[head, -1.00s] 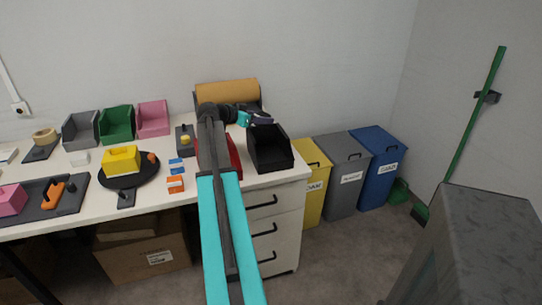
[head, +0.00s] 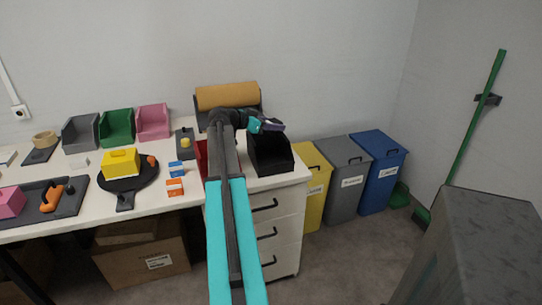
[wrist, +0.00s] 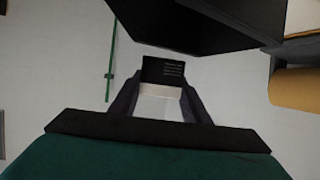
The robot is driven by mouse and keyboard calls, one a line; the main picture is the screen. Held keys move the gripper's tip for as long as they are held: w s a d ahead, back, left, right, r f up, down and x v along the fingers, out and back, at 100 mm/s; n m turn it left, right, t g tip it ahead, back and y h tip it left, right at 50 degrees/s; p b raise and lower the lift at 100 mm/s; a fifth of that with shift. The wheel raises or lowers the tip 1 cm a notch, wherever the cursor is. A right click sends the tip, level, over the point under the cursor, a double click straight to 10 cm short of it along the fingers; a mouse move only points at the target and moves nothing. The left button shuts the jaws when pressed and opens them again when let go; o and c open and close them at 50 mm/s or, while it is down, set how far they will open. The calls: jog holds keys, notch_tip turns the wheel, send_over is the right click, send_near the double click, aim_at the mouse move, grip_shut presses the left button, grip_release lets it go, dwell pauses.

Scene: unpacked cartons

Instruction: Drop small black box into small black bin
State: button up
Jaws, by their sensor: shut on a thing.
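The small black bin (head: 272,164) stands at the right end of the white worktop, its open top facing up. My gripper (head: 278,127) is at the bin's upper rear part in the head view, seemingly above it. In the wrist view my gripper (wrist: 160,100) is shut on the small black box (wrist: 163,70), which has pale printed lines on its face. The dark bin (wrist: 195,22) fills the top of the wrist view, close to the box but apart from it in the picture. The box is too small to make out in the head view.
A red bin (head: 202,155) is partly hidden behind my arm, left of the black bin. A brown roll (head: 227,96) lies behind. Green (head: 117,127) and pink (head: 153,122) bins stand further left. Yellow (head: 316,185), grey and blue waste bins stand right of the drawers.

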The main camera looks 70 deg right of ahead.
aim_at(273, 134)
jog(key=shift+f+b, duration=0.4)
jog(key=shift+f, duration=1.9)
jog(key=o, duration=1.1)
jog(key=b+v, duration=0.1)
jog(key=v, duration=1.3)
jog(key=shift+f, duration=0.15)
